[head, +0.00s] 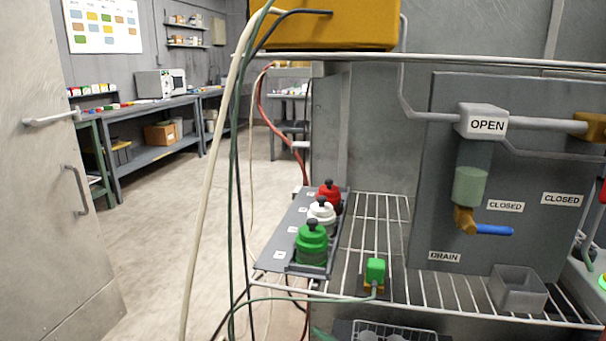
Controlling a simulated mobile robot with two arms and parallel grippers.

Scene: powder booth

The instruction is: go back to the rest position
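Neither of my grippers shows in the head view. A wire shelf (448,292) stands in front of me on the right. On its left part is a grey plate (276,249) with a red knobbed canister (329,196), a white one (321,212) and a green one (311,245) in a row. A small green plug (375,271) stands on the shelf with a green cable running from it.
A grey panel (425,190) with pipes, a blue-handled valve (493,230) and a small bin (518,288) fills the right. Cables (218,145) hang down in front of the shelf's left side. A door (50,130) is at far left. The floor (160,250) between is clear.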

